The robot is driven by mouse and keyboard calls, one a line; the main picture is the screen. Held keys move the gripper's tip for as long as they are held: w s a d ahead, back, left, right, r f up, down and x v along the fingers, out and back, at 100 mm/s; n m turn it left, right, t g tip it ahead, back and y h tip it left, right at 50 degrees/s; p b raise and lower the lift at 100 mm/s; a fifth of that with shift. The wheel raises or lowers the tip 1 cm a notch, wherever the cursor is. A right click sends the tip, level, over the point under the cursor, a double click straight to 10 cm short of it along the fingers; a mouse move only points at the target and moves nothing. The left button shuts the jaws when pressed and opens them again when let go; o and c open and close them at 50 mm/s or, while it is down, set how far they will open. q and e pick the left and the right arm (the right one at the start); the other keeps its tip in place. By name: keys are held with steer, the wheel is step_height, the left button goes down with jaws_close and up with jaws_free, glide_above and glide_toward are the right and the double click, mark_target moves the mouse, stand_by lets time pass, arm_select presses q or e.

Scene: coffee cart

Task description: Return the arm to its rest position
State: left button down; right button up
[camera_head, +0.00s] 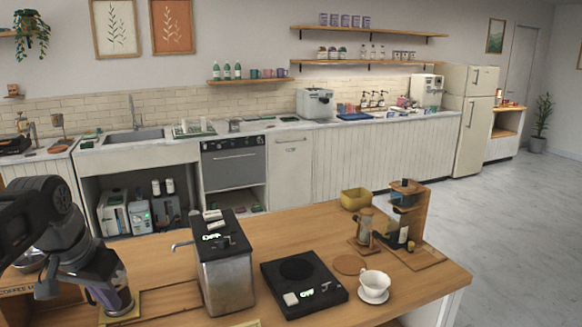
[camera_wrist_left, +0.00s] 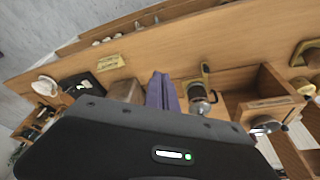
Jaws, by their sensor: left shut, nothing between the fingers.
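My left arm comes in from the left in the head view. Its gripper (camera_head: 110,298) is low over the left end of the wooden counter (camera_head: 330,228). In the left wrist view the two purple-grey fingers (camera_wrist_left: 163,92) are together with nothing between them. My right gripper is in neither view. The arm hides part of the counter's left end.
A steel machine (camera_head: 224,270) stands right of the gripper. Further right are a black scale (camera_head: 303,283), a white cup (camera_head: 374,281) on a saucer, and a wooden stand (camera_head: 412,230). Open floor (camera_head: 505,235) lies to the right.

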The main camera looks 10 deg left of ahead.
arm_select(q)
steer(key=w+d+f+h, duration=0.1)
steer(key=d+f, duration=0.5)
steer(key=f, duration=0.4)
steer(key=w+d+f+g, duration=0.15)
steer(key=d+f, duration=0.35)
steer(key=f, duration=0.5)
steer(key=w+d+f+h, duration=0.1)
steer(key=w+d+f, duration=0.1)
steer(key=d+f, duration=0.6)
steer(key=s+d+f+n+h, duration=0.1)
steer(key=s+d+f, duration=0.4)
steer(key=s+f, duration=0.6)
steer(key=s+d+f+n+g+h, duration=0.1)
steer(key=s+d+f, duration=0.5)
steer(key=s+f, duration=0.5)
steer(key=shift+d, duration=0.3)
steer(key=shift+g, duration=0.25)
